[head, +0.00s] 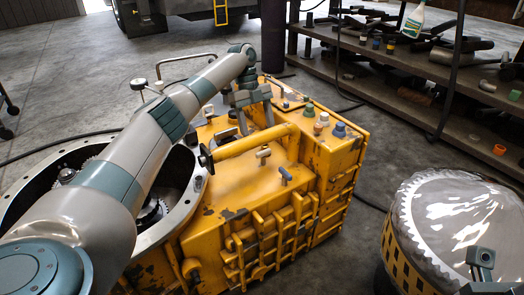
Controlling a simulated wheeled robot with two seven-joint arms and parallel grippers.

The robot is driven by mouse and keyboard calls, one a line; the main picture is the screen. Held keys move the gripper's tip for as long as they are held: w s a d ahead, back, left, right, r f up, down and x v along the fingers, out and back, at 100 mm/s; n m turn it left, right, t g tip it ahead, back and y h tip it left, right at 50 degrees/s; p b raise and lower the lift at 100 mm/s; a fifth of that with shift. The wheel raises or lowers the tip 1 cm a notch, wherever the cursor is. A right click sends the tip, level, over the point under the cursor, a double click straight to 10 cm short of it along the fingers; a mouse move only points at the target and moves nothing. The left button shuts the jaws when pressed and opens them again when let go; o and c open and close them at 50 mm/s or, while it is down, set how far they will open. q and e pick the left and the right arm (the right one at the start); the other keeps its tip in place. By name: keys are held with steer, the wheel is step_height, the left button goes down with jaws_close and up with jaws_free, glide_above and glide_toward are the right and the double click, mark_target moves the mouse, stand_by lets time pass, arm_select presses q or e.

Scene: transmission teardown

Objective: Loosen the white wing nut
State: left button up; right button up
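A whitish wing nut (263,154) stands upright on top of the yellow transmission housing (237,187). A blue-grey wing nut (285,175) stands nearer the front edge. Another pale one (208,111) shows farther left, beside my arm. My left gripper (255,119) reaches over the housing from the left, pointing down. Its two fingers are spread, with nothing visible between them, above and behind the whitish wing nut. They look apart from it. Part of my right arm's end (482,262) shows at the lower right; its fingers cannot be made out.
A yellow pipe (255,141) crosses the housing top near the wing nuts. Small coloured caps (324,118) stand on its right part. The open round bell with gears lies left, partly behind my arm. A wrapped drum (455,215) stands right. Shelves (400,75) with parts stand behind.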

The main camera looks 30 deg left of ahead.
mark_target(263, 151)
arm_select(q)
steer(key=shift+b+x, duration=0.6)
steer(key=shift+x, duration=1.55)
steer(key=c, duration=1)
